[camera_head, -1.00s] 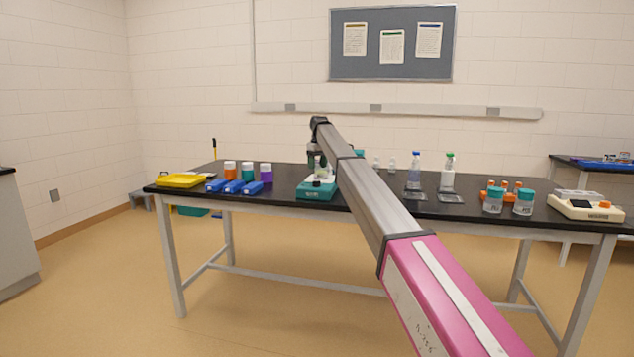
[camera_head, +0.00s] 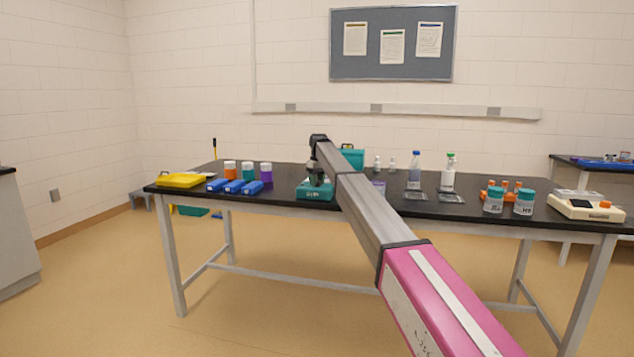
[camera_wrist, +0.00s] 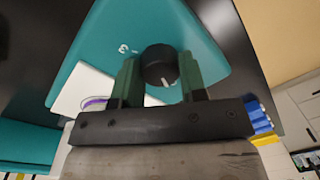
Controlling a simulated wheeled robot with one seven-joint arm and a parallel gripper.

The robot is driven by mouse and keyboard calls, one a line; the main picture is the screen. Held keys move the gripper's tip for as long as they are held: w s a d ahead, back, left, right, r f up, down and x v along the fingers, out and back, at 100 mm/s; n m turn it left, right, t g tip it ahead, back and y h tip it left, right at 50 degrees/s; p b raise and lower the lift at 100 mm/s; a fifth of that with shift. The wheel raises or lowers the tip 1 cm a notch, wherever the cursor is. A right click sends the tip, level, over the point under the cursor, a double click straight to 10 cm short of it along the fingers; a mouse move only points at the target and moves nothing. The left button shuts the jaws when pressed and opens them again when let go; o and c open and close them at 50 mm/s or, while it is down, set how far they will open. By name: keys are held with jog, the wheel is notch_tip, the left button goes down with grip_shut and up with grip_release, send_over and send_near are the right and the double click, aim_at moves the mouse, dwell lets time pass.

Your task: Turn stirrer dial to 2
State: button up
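The teal stirrer (camera_head: 309,192) stands on the black table, under the end of my arm in the head view. In the wrist view its teal top (camera_wrist: 165,22) fills the upper middle. The round black dial (camera_wrist: 158,62) has a pale pointer mark on its lower edge in the picture. A white "3" shows left of the dial, and no other numeral is readable. My gripper (camera_wrist: 159,68) has its two green fingers apart, one on each side of the dial. They are very close to its sides, and I cannot tell whether they touch it.
A white plate (camera_wrist: 82,88) with a purple-edged item is left of the fingers. Several blue items (camera_head: 234,187) and a yellow tray (camera_head: 181,180) lie left of the stirrer. Bottles (camera_head: 414,172) and teal-lidded jars (camera_head: 494,201) stand to the right.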

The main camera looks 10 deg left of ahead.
jog(key=shift+m, duration=0.3)
jog(key=m, duration=0.3)
jog(key=shift+m, duration=0.3)
jog(key=m, duration=0.9)
jog(key=shift+m+t, duration=0.4)
jog(key=shift+m, duration=1.8)
jog(key=o, duration=0.9)
jog(key=shift+o, duration=0.2)
jog(key=shift+r, duration=0.1)
